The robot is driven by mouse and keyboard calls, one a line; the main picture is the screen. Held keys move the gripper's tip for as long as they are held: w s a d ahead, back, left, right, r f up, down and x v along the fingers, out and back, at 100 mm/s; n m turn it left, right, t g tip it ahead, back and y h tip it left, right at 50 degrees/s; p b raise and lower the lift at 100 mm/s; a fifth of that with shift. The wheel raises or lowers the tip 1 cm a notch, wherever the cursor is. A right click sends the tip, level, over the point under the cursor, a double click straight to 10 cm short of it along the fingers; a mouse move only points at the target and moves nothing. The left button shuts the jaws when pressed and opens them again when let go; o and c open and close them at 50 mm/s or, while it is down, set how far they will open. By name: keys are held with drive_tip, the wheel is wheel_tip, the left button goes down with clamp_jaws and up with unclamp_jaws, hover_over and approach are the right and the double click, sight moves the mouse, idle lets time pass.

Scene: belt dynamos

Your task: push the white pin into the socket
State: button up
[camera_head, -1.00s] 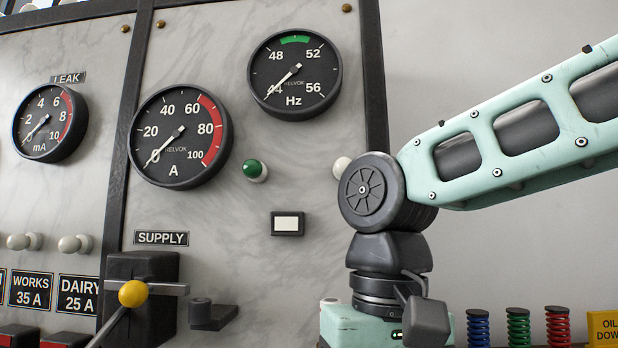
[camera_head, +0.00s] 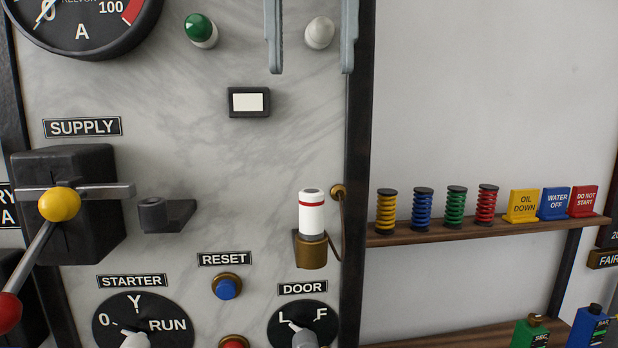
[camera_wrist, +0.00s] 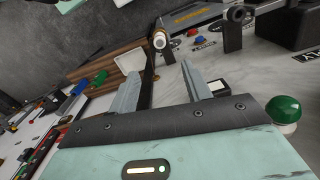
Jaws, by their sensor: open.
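The white pin (camera_head: 312,214) is a white cylinder with a red band and a grey top. It stands upright in the brass socket (camera_head: 311,254) on the marble panel, with its white body above the rim. How deep it sits inside is hidden. My gripper (camera_head: 312,72) points down from the top of the head view, its two fingers apart and empty, well above the pin. In the wrist view the pin (camera_wrist: 160,40) shows end-on, just beyond and between the open fingertips of my gripper (camera_wrist: 158,69).
A dark upright frame (camera_head: 357,180) runs close right of the socket, with a brass knob (camera_head: 338,191) and cord beside the pin. The DOOR dial (camera_head: 303,325) is below. A wooden shelf (camera_head: 480,232) at right holds several coils and signs.

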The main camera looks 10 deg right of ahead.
sight(311, 191)
wheel_tip(311, 191, down, 16)
drive_tip(key=shift+f, duration=0.1)
idle(0.4)
clamp_jaws()
drive_tip(key=shift+r, duration=0.2)
drive_tip(key=shift+r+p, duration=2.2)
drive_tip(key=shift+p, duration=0.05)
